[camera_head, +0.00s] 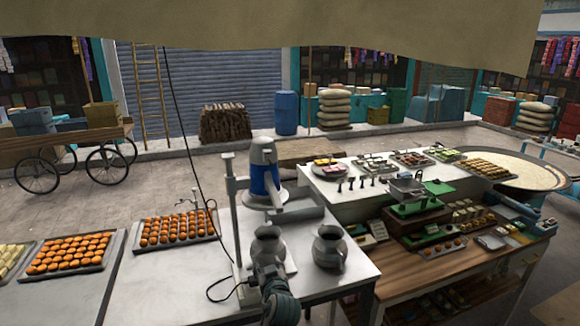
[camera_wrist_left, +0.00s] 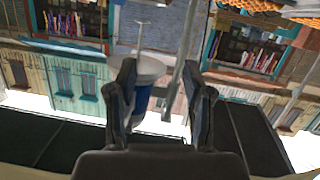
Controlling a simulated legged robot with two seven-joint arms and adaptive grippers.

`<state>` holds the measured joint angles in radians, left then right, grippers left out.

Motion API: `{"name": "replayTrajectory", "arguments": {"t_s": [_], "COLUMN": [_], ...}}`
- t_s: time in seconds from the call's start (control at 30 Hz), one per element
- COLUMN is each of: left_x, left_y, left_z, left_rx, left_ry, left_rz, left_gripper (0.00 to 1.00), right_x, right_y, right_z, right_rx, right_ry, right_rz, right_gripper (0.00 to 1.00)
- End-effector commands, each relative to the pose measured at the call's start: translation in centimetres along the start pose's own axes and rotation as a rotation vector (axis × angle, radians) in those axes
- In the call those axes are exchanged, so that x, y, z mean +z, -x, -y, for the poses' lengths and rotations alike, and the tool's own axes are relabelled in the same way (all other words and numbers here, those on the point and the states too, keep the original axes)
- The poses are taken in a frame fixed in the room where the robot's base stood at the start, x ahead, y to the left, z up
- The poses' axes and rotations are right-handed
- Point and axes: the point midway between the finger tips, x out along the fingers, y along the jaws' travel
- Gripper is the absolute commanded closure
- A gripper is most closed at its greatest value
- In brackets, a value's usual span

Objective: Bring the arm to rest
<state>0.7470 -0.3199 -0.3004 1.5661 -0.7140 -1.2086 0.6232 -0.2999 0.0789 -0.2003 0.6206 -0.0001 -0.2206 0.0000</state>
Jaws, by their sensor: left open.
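My left gripper (camera_head: 268,268) is low in the middle of the head view, in front of a metal jug (camera_head: 268,246) that it partly overlaps. In the left wrist view my left gripper (camera_wrist_left: 163,78) has its two fingers spread, with nothing held between them. That view looks upside down. The blue and white machine (camera_head: 264,172) stands behind the jug on the metal table; it also shows beyond the fingers in the left wrist view (camera_wrist_left: 148,74). A second metal jug (camera_head: 329,247) stands upright to the right of the first. My right gripper is not in view.
Trays of orange sweets (camera_head: 178,229) lie farther left. A black cable (camera_head: 205,200) hangs down to the table. A wooden counter (camera_head: 405,275) with sweets and a scale stands right.

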Motion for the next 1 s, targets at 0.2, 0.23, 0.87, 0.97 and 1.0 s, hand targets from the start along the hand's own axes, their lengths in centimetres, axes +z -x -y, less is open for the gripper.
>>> {"name": "replayTrajectory", "arguments": {"t_s": [0.2, 0.23, 0.87, 0.97, 1.0], "left_x": [16.1, 18.2, 39.5, 40.4, 40.6], "left_y": [0.9, 1.6, 23.0, 25.7, 26.8], "left_z": [10.4, 11.8, 29.1, 30.2, 30.6], "left_rx": [-0.03, -0.03, 0.128, 0.16, 0.173], "left_ry": [-0.07, -0.084, -0.372, -0.406, -0.418], "left_rz": [0.292, 0.33, 0.89, 0.939, 0.957], "left_gripper": [0.49, 0.49, 0.49, 0.49, 0.49], "right_x": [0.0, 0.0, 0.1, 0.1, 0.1], "right_y": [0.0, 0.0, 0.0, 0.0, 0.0], "right_z": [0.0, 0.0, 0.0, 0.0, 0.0], "right_rx": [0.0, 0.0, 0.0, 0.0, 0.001], "right_ry": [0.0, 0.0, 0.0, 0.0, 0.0], "right_rz": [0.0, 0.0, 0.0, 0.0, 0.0], "right_gripper": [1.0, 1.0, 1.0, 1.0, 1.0]}}
